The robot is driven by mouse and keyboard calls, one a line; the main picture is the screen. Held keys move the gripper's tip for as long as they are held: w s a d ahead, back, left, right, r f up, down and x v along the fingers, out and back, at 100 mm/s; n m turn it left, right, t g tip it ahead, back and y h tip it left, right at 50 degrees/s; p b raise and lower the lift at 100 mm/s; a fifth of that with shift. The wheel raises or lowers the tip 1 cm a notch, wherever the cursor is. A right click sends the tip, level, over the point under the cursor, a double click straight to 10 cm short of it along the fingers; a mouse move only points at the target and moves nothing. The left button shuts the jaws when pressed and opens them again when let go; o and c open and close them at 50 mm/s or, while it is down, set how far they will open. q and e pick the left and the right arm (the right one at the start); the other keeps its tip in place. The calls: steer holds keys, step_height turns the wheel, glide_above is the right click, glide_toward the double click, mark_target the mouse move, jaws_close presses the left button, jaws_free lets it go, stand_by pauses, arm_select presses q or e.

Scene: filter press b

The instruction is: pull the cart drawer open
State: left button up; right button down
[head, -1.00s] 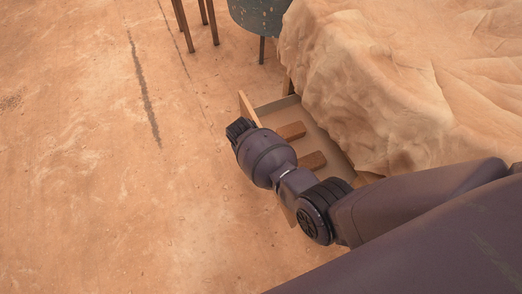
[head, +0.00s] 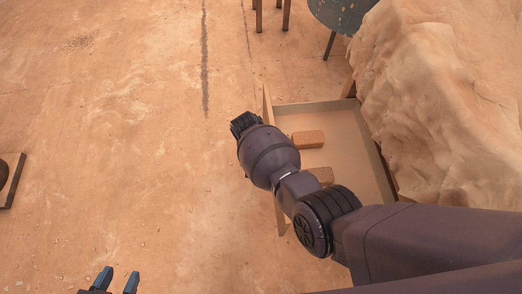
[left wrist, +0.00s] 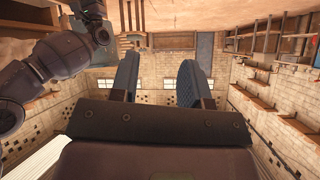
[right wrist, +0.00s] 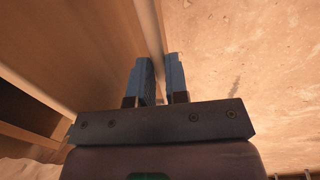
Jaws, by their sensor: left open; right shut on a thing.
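The cart drawer (head: 350,135) stands out from under a lumpy, sand-coloured mass (head: 430,90) on the cart. Two brown blocks, a far one (head: 308,139) and a nearer one (head: 321,175), lie inside it. My right arm reaches over the drawer to its upright front panel (head: 267,104). In the head view my right fingers are hidden by the wrist. In the right wrist view my right gripper (right wrist: 158,60) is shut on the panel's edge (right wrist: 152,25), one finger on each side. My left gripper (head: 118,275) is open and empty at the lower left, away from the drawer.
A dark round-topped stool or table (head: 343,14) stands behind the drawer. Wooden legs (head: 271,15) show at the top. A low tray-like thing with a dark round object (head: 12,182) lies at the left edge. The floor left of the drawer is clear.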

steer(key=shift+s+f, duration=0.1)
steer(key=c, duration=1.1)
jaws_free()
steer(key=shift+r, duration=0.3)
arm_select(q)
steer(key=s+g+p, duration=0.1)
steer(key=p, duration=0.3)
steer(key=shift+a+r+n+p, duration=0.3)
steer(key=shift+a+r+p, duration=0.05)
steer(key=shift+r+p, duration=0.05)
arm_select(e)
steer(key=r, duration=0.3)
steer(key=a+r, duration=0.1)
steer(key=r, duration=0.2)
steer(key=a+r, duration=0.1)
steer(key=r, duration=0.3)
